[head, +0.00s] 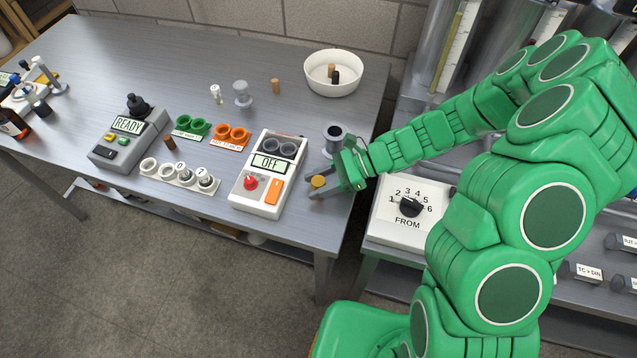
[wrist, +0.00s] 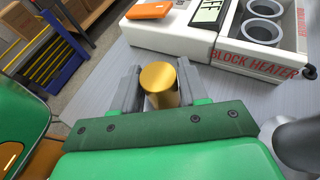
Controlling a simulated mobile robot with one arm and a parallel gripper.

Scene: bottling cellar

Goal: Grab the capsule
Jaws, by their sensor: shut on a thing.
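The capsule (head: 318,182) is a small gold cylinder near the right front of the metal table. It also shows in the wrist view (wrist: 159,84), upright between the two grey fingers. My gripper (head: 322,180) is shut on the capsule, with one finger on each side of it. In the wrist view my gripper (wrist: 158,90) covers the lower part of the capsule. I cannot tell whether the capsule's base touches the table.
A white block heater (head: 262,200) reading OFF stands just left of my gripper. A grey metal cup-like stand (head: 333,137) is close behind. A white bowl (head: 312,85) with corks stands at the back. The table's front edge (head: 290,245) is close.

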